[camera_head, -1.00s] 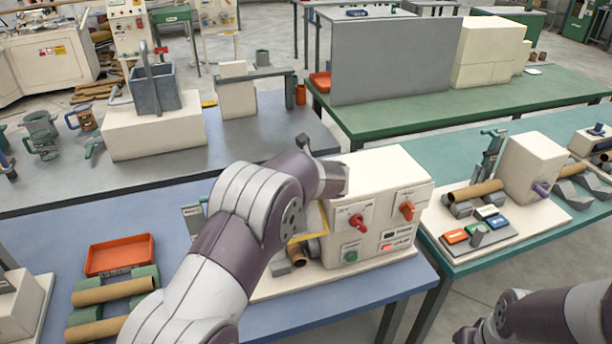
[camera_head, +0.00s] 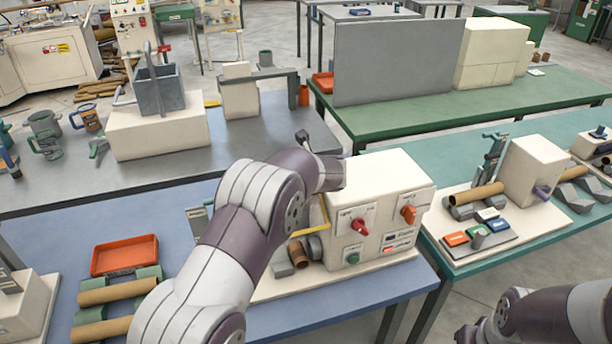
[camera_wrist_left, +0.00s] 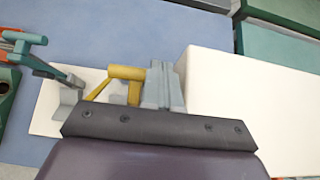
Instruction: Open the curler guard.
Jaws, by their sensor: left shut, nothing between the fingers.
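The winder is a cream box (camera_head: 385,185) with red knobs and a green button on the near blue table. The curler guard, a yellow-edged frame (camera_head: 324,212), is at its left side, partly hidden by my left arm. In the left wrist view a yellow bar of it (camera_wrist_left: 126,72) lies just left of my left gripper (camera_wrist_left: 162,72). That gripper's grey fingers are together and empty, beside the cream box. I cannot tell whether they touch the guard. In the head view the left fingers are hidden behind the arm. My right arm shows at the lower right, its gripper out of frame.
A brown tube (camera_head: 299,254) and grey blocks sit below the guard. An orange tray (camera_head: 124,256) and cardboard tubes (camera_head: 115,290) lie left of my arm. Another winder unit (camera_head: 532,168) stands on the teal table at right, across a gap.

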